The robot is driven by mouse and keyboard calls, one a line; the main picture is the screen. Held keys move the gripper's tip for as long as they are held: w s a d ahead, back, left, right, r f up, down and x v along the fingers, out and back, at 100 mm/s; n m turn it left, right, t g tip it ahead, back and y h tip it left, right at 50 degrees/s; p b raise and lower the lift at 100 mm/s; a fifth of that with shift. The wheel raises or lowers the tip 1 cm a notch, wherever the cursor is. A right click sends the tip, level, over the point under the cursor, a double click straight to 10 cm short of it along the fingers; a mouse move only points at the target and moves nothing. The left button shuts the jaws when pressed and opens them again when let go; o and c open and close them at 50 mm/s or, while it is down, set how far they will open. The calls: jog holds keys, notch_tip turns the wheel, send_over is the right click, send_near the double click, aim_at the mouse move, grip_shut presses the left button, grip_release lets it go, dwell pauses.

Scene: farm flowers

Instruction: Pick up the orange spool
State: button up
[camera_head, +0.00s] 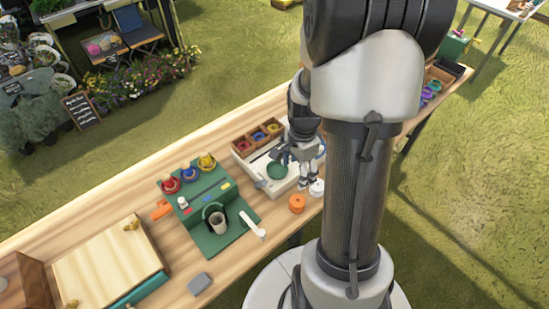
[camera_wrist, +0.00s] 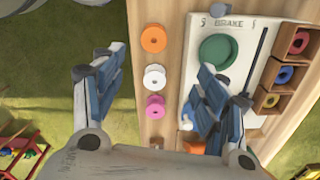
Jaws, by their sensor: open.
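The orange spool (camera_head: 296,203) is a round disc lying on the wooden table near its front edge. In the head view my gripper (camera_head: 307,178) hangs close to the white spool (camera_head: 317,187), beyond the orange one.
A white board (camera_wrist: 257,50) marked "BRAKE" with a green disc (camera_wrist: 218,51) lies right of the spools. Wooden boxes (camera_wrist: 296,42) hold coloured rings. In the head view a green station (camera_head: 228,238) with a cup stands left of the orange spool.

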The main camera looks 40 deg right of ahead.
jog(key=b, duration=0.4)
send_near(297, 201)
jog(key=f, duration=0.5)
jog(key=shift+w+f, duration=0.15)
jog(key=shift+w, duration=0.15)
jog(key=f, duration=0.1)
jog(key=f+b, duration=0.1)
jog(key=f, duration=0.1)
jog(key=f+b, duration=0.1)
jog(key=f, duration=0.1)
jog(key=shift+s+f, duration=0.1)
jog(key=shift+s, duration=0.15)
jog(key=shift+c, duration=0.2)
jog(key=c, duration=1)
jog(key=shift+c, duration=0.2)
